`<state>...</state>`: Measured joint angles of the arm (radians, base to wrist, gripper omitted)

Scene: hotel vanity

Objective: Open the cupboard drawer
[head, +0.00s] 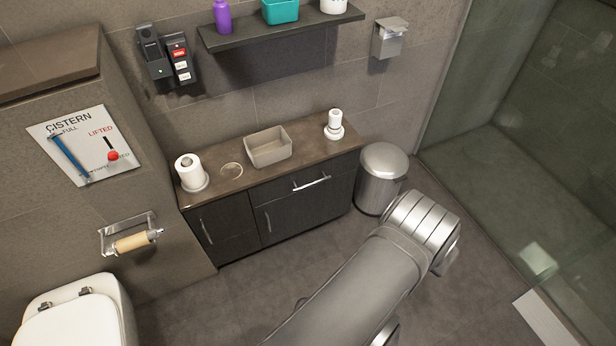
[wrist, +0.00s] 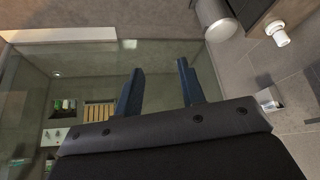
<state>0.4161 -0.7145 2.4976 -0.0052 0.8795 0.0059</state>
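The dark cupboard (head: 325,207) stands against the back wall under a brown counter. Its drawer (head: 300,190) is at the upper right, with a silver bar handle (head: 312,183), and looks shut. My gripper (wrist: 159,82) shows in the wrist view with its two blue fingers apart and nothing between them. It points toward the glass shower area, away from the drawer. In the head view my grey arm reaches in from the bottom, right of the cupboard, and the gripper itself is not visible. A corner of the cupboard (wrist: 250,8) shows at the top of the wrist view.
A steel bin (head: 380,180) stands just right of the cupboard. A toilet (head: 75,315) is at lower left. The glass shower is at right. Floor before the cupboard is clear.

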